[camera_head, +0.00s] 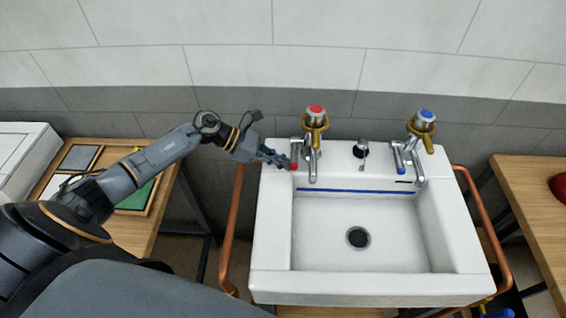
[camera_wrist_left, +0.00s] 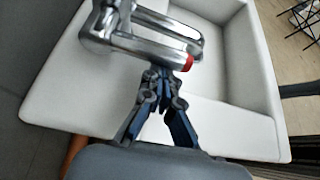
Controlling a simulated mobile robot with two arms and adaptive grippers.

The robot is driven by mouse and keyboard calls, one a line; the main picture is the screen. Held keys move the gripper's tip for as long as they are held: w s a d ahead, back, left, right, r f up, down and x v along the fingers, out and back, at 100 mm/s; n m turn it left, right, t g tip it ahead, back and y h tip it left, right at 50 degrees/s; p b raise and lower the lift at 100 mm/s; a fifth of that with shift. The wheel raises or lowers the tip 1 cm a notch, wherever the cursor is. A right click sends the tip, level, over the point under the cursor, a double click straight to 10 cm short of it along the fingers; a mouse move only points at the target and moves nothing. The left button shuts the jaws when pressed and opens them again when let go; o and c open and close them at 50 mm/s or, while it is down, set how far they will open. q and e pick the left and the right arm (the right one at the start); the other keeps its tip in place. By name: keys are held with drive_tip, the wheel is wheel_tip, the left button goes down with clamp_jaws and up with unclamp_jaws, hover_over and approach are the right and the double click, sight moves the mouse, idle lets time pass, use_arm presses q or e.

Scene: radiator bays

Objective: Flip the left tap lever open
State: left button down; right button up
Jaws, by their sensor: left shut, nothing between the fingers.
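The left tap (camera_head: 311,150) stands at the back left of the white sink (camera_head: 277,245), with a red cap, a brass-coloured collar and a chrome spout. Its chrome lever (camera_head: 295,150) lies left of the spout and ends in a red tip; the lever also shows in the left wrist view (camera_wrist_left: 150,50), roughly parallel to the spout. My left gripper (camera_head: 285,161) is shut and empty, its fingertips close to the lever's red end. In the left wrist view the fingertips (camera_wrist_left: 160,76) are just beside the lever; I cannot tell whether they touch. My right gripper is out of view.
A right tap (camera_head: 417,150) with a blue cap and blue-tipped lever stands at the sink's back right. Copper pipes (camera_head: 232,230) run beside the sink. Wooden tables stand left and right (camera_head: 520,195).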

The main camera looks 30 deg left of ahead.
use_arm(q)
drive_tip(key=shift+r, duration=0.1)
drive_tip(key=shift+w+r+n+g+h+b, duration=0.1)
drive_tip(key=shift+r+n+g+h+b, duration=0.45)
drive_tip(key=shift+b, duration=0.6)
drive_tip(key=r+n+g+b, duration=0.1)
drive_tip(key=r+n+g+h+b, duration=0.1)
drive_tip(key=b, duration=0.1)
drive_tip(key=shift+w+a+n+b, duration=0.15)
drive_tip(key=shift+w+n+b, duration=0.1)
drive_tip(key=shift+w+b, duration=0.05)
drive_tip(key=shift+w+a+r+n+g+h+b, duration=0.15)
drive_tip(key=shift+w+r+n+g+h+b, duration=0.15)
drive_tip(key=shift+r+n+g+h+b, duration=0.6)
drive_tip(key=shift+w+a+r+t+y+b, duration=0.3)
drive_tip(key=shift+w+r+y+b, duration=0.2)
drive_tip(key=shift+b, duration=0.8)
drive_tip(key=shift+w+r+t, duration=0.1)
drive_tip(key=shift+r+t, duration=0.1)
drive_tip(key=shift+t, duration=0.05)
wheel_tip(320, 180, up, 10)
hover_over(294, 158)
drive_tip(key=w+a, duration=0.1)
drive_tip(key=a, duration=0.3)
drive_tip(key=shift+w+d+f, duration=0.1)
drive_tip(key=shift+d, duration=0.05)
